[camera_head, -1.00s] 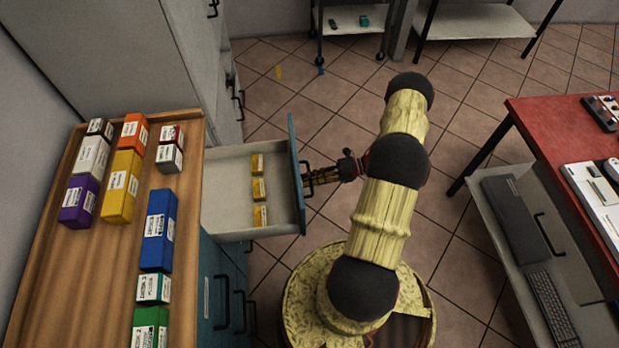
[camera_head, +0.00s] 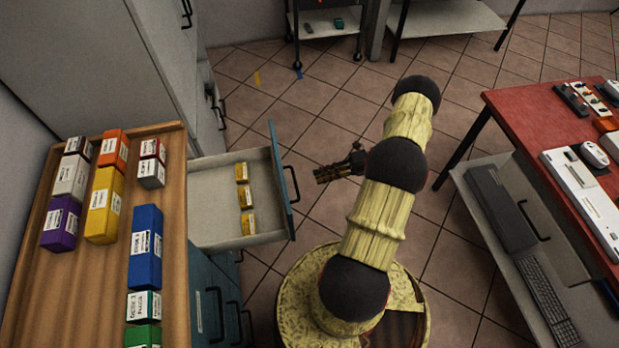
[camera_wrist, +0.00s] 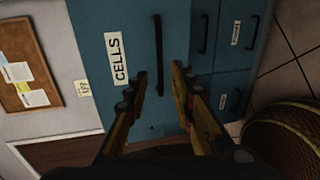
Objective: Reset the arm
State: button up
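My gripper (camera_head: 322,173) is just to the right of the open drawer's handle, apart from it in the head view. In the wrist view my gripper (camera_wrist: 160,82) shows two yellow-and-black fingers spread apart with nothing between them. The blue drawer front (camera_wrist: 100,15) labelled CELLS and its black handle (camera_wrist: 158,55) lie beyond the fingertips. In the head view the drawer (camera_head: 215,205) stands pulled out, with several yellow boxes (camera_head: 245,197) inside. My arm (camera_head: 385,190) rises from my round base.
The wooden cabinet top (camera_head: 100,280) at left holds several coloured boxes. A red table (camera_head: 530,110) at right carries devices, with a lower shelf (camera_head: 480,220) holding a keyboard.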

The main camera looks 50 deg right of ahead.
jog(key=shift+s+d+r, duration=0.15)
jog(key=shift+s+d, duration=0.3)
jog(key=shift+d, duration=0.1)
